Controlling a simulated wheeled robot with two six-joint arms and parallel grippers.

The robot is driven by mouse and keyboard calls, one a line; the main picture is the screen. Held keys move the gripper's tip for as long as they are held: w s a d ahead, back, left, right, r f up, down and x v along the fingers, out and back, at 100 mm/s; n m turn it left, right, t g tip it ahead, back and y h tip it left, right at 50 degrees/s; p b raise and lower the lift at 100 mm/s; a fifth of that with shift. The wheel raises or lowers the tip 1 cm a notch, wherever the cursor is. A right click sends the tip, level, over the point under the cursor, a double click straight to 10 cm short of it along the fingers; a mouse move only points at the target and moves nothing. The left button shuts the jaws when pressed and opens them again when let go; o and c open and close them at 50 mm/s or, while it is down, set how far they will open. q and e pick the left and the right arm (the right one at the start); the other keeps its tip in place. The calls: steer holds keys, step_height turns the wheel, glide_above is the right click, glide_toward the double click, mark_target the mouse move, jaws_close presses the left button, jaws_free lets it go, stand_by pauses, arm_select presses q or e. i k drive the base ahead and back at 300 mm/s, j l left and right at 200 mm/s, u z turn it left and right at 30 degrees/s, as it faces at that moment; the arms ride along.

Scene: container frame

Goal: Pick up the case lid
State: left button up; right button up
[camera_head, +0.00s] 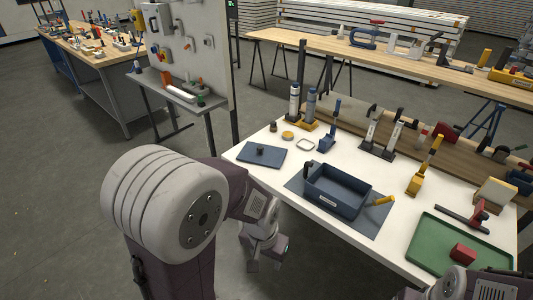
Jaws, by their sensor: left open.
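The case lid (262,154) is a flat, dark blue plate with a small knob on top. It lies flat on the white table, near its left corner. The open dark blue case (337,201) sits on a grey-blue mat to the right of the lid. My left gripper (264,261) is open and empty, pointing down off the table's near edge. It is below the lid in the picture and apart from it. Part of my right arm shows at the bottom right corner; its gripper is out of the picture.
A green tray (430,239) with a red block (463,253) stands at the right. A yellow-handled clamp (420,171), blue clamp (329,134) and two bottles on a stand stand behind the case. A small yellow ring (288,135) lies beyond the lid.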

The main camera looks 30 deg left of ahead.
mark_target(271, 155)
steer(key=i+j+u, duration=0.4)
steer(key=j, duration=0.25)
steer(key=i+j+u, duration=0.8)
steer(key=i, duration=0.4)
